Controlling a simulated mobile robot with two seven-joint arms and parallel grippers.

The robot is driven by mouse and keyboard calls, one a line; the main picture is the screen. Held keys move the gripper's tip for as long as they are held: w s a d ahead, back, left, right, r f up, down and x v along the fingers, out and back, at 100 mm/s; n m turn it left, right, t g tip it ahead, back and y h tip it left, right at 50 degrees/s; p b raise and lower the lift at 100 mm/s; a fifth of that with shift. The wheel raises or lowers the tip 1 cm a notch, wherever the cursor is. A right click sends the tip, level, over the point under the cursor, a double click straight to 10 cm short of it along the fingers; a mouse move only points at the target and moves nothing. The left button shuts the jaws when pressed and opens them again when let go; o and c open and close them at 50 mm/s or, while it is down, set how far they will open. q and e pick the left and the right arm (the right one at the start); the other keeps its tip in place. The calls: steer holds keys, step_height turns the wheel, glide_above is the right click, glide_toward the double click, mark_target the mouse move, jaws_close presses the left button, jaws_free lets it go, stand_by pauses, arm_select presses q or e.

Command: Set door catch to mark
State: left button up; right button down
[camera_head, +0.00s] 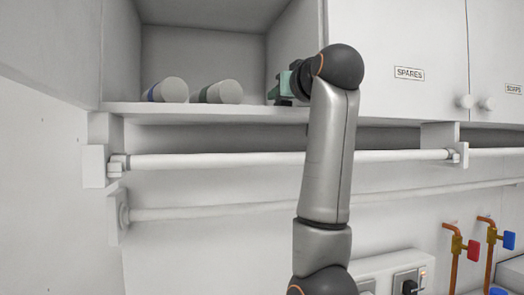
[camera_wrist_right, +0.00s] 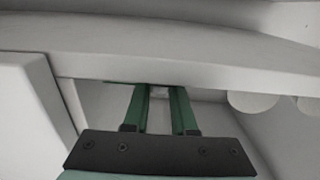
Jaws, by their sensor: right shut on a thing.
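My right gripper (camera_head: 283,89) reaches into the right side of an open cabinet compartment (camera_head: 205,55), close to its front edge. My forearm hides much of it in the head view. In the right wrist view, the green fingers (camera_wrist_right: 157,92) are shut on a small pale piece (camera_wrist_right: 159,91), which may be the door catch; only a little of it shows between the fingertips. A pale panel edge (camera_wrist_right: 200,72) runs across just beyond the tips. I cannot make out a mark in either view. My left gripper is out of view.
Two pale rolls or cylinders (camera_head: 170,90) (camera_head: 225,92) lie on the compartment floor, left of the gripper. A closed door labelled SPARES (camera_head: 390,40) is at the right. A white rail (camera_head: 220,160) runs below the shelf. Red (camera_head: 473,249) and blue (camera_head: 508,240) valve handles are lower right.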

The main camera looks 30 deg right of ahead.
steer(key=shift+r, duration=0.25)
steer(key=shift+s+a+f+b, duration=0.2)
steer(key=shift+s+f+b, duration=0.05)
steer(key=shift+s+b, duration=0.45)
steer(key=c, duration=0.7)
jaws_free()
steer(key=shift+b+v, duration=2.2)
steer(key=shift+v, duration=4.05)
steer(key=shift+f, duration=0.2)
